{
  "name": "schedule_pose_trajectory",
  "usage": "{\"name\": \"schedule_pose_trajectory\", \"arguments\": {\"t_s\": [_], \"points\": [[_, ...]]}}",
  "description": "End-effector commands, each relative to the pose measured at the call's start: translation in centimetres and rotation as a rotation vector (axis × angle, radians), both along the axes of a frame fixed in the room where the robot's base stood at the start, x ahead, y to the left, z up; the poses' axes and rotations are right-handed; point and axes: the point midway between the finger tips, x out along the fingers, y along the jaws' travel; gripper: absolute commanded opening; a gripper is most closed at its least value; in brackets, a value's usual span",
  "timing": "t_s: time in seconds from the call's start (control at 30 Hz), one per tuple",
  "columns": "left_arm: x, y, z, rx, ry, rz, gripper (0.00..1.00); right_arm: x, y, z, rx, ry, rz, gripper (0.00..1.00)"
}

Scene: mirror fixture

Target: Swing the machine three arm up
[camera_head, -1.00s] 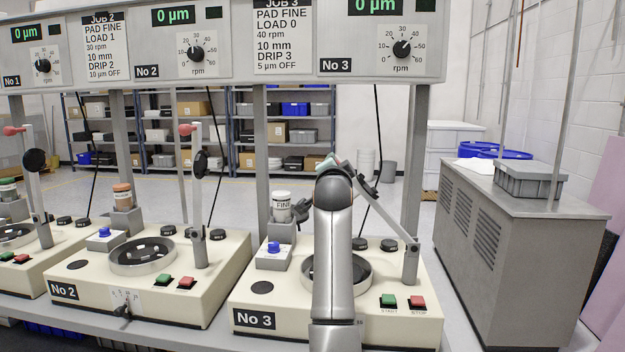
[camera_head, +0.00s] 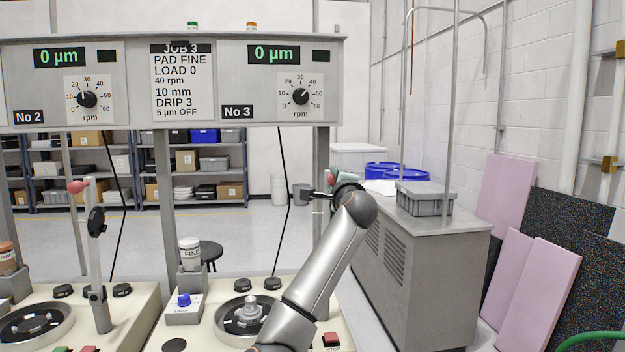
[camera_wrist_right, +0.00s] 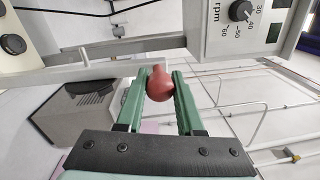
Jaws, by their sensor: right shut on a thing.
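Machine three stands at the lower middle of the head view, with its cream base (camera_head: 200,334), round dish (camera_head: 226,318) and a grey metal piece (camera_head: 251,309) in the dish. My right gripper (camera_head: 331,181) is raised above the machine's right side. In the right wrist view its green fingers (camera_wrist_right: 160,82) are shut on a red knob (camera_wrist_right: 159,86), the end of the machine three arm. A bit of red also shows at the gripper in the head view. My forearm hides most of the machine arm, so its exact tilt is hidden. My left gripper is out of view.
The panel (camera_head: 240,75) with the No 3 dial hangs above, on a grey post (camera_head: 320,215) close to my gripper. A white FINE jar (camera_head: 190,252) stands left of the dish. A grey cabinet (camera_head: 430,270) stands to the right, with a grey bin (camera_head: 425,199) on top.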

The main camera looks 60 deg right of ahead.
Motion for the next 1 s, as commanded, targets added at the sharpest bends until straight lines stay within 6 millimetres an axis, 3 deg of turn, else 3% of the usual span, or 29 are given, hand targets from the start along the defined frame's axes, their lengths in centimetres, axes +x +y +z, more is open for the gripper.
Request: {"name": "schedule_pose_trajectory", "arguments": {"t_s": [0.2, 0.67, 0.7, 0.9, 1.0], "points": [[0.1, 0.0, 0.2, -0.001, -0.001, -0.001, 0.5, -1.2, -1.0, -0.1, 0.032, -0.036, -0.001, 0.0], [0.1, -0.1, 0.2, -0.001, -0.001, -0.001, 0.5, -1.5, -1.3, -0.3, 0.043, -0.047, -0.004, 0.0], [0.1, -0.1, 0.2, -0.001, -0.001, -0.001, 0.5, -1.6, -1.3, -0.3, 0.042, -0.046, -0.005, 0.4], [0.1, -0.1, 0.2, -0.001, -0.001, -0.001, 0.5, -1.4, -1.2, -0.3, 0.042, -0.045, -0.002, 0.62], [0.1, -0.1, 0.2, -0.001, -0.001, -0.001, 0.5, -1.4, -1.2, -0.3, 0.041, -0.044, 0.0, 0.65]]}}
